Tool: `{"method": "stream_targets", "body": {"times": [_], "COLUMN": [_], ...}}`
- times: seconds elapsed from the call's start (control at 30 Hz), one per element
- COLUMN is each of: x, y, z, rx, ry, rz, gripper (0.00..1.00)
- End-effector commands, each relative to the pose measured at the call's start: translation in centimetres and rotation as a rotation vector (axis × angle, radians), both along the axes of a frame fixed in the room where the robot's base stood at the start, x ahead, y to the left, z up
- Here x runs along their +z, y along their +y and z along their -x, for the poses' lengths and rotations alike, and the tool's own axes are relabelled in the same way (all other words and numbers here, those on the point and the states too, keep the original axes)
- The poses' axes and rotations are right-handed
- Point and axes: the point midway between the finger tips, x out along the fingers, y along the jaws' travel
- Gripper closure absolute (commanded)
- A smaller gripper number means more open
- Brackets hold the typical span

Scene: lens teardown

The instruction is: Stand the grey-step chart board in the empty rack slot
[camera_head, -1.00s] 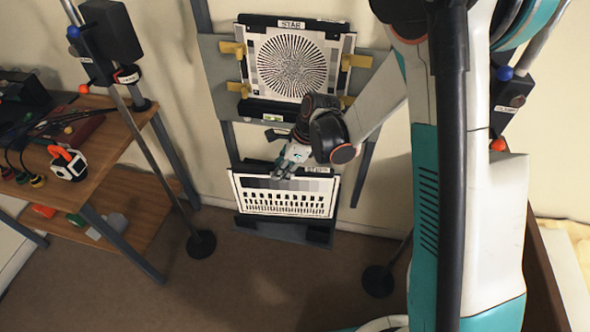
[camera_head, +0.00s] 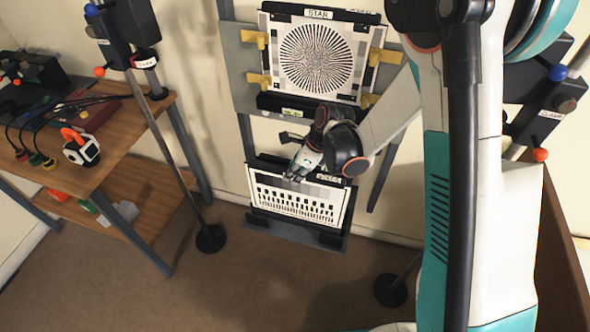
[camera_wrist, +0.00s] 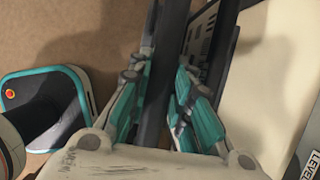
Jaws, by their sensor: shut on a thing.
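The grey-step chart board (camera_head: 295,203) is a white panel with grey patches and rows of black bars. It stands about upright at the lower rack slot (camera_head: 292,231), in line with the slot's dark ledge. I cannot tell whether its bottom edge is seated. My gripper (camera_head: 297,173) is shut on the board's upper edge, seen in the head view. In the wrist view, a dark upright strip runs between the gripper's teal fingers (camera_wrist: 163,110). A face with black bars (camera_wrist: 203,35) shows just right of it. The fingertips' contact is partly hidden.
A star chart (camera_head: 317,57) with yellow clamps stands in the rack above. A wooden bench (camera_head: 125,135) with cables and gear is at left. A round stand base (camera_head: 210,238) is on the floor left of the rack, another (camera_head: 390,290) at right. Floor in front is clear.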

Motion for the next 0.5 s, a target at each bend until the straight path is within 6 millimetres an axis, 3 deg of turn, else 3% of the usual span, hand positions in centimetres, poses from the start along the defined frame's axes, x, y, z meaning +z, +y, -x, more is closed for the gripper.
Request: {"method": "stream_targets", "body": {"times": [0.5], "x": [-3.9], "y": [0.0], "z": [0.0], "rx": [0.0], "ry": [0.0], "rz": [0.0], "gripper": [1.0]}}
